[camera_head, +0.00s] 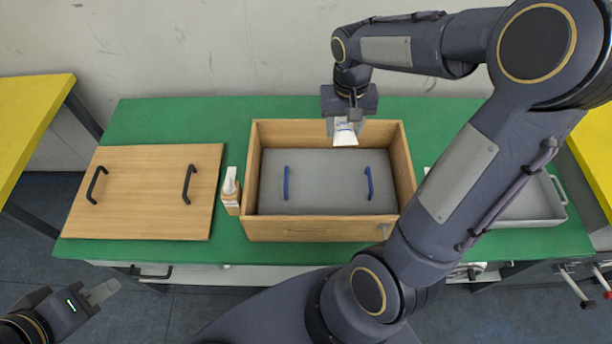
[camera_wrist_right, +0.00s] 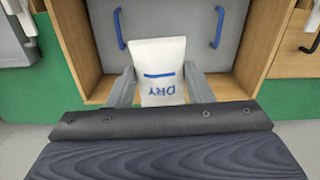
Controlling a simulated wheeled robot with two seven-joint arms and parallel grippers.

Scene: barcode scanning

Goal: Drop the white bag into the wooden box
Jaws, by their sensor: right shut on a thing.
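The wooden box (camera_head: 318,228) stands open on the green table, with a grey panel (camera_head: 325,190) with two blue handles inside it. My right gripper (camera_head: 345,122) is over the back part of the box and is shut on the white bag (camera_head: 344,137). In the right wrist view the white bag (camera_wrist_right: 162,72) hangs between the two grey fingers, with a blue bar and the letters "DRY" on it. The bag is above the grey panel. My left gripper (camera_head: 101,291) is low at the left, apart from the table; its finger opening is unclear.
A wooden lid (camera_head: 150,213) with two black handles lies on the green table (camera_head: 180,112), left of the box. A small scanner-like device (camera_head: 231,190) stands beside the box's left wall. A grey metal tray (camera_head: 520,205) is at the right, partly behind my right arm.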

